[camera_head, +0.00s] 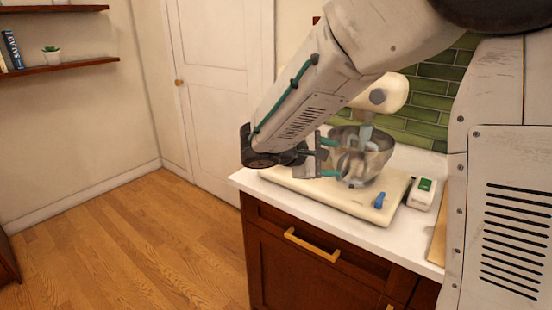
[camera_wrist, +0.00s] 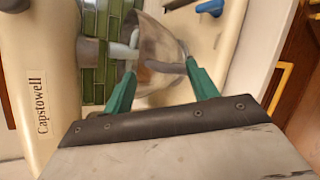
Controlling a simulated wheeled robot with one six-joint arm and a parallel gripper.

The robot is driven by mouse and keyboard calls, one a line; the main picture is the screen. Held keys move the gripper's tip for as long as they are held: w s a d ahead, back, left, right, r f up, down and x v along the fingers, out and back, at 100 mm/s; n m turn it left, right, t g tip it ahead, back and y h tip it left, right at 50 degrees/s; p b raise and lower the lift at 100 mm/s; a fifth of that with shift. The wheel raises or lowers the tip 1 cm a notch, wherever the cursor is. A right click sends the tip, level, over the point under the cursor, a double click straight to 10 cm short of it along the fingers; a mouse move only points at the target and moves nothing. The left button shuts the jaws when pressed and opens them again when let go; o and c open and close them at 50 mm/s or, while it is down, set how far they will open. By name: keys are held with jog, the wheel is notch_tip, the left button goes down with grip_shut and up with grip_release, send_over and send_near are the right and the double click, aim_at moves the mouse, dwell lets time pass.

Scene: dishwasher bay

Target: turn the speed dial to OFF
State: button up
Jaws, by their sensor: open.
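The cream stand mixer (camera_head: 388,93) stands on the counter with its metal bowl (camera_head: 367,150) on its base (camera_head: 335,195). A small blue knob, which looks like the speed dial (camera_head: 380,201), sits on the base's front right. Its markings are too small to read. In the wrist view, a blue piece that looks like the same dial (camera_wrist: 212,6) is cut by the top edge. My gripper (camera_head: 336,158) is open and empty, with its teal fingers at the bowl in the picture and apart from the dial. The wrist view shows the bowl (camera_wrist: 160,38) beyond the fingertips (camera_wrist: 161,66).
A white box with a green top (camera_head: 422,193) stands right of the mixer base. The white counter (camera_head: 405,239) has a little free room in front. Below is a wooden drawer with a yellow handle (camera_head: 311,245). Green tiles (camera_head: 430,90) back the counter.

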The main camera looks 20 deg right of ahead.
jog(key=w+a+f+n+t, duration=0.2)
jog(key=w+a+f+t, duration=0.1)
jog(key=w+a, duration=0.1)
jog(key=w+a+f+n+t, duration=0.3)
jog(key=w+a, duration=0.1)
jog(key=w, duration=0.2)
jog(key=w+a+f+n+t, duration=0.2)
jog(key=w+a+n+t, duration=0.1)
jog(key=w+a, duration=0.2)
jog(key=shift+f, duration=0.4)
jog(key=shift+w+f, duration=0.1)
jog(key=shift+w, duration=0.2)
jog(key=x, duration=0.7)
jog(key=shift+w, duration=0.1)
jog(key=c, duration=1)
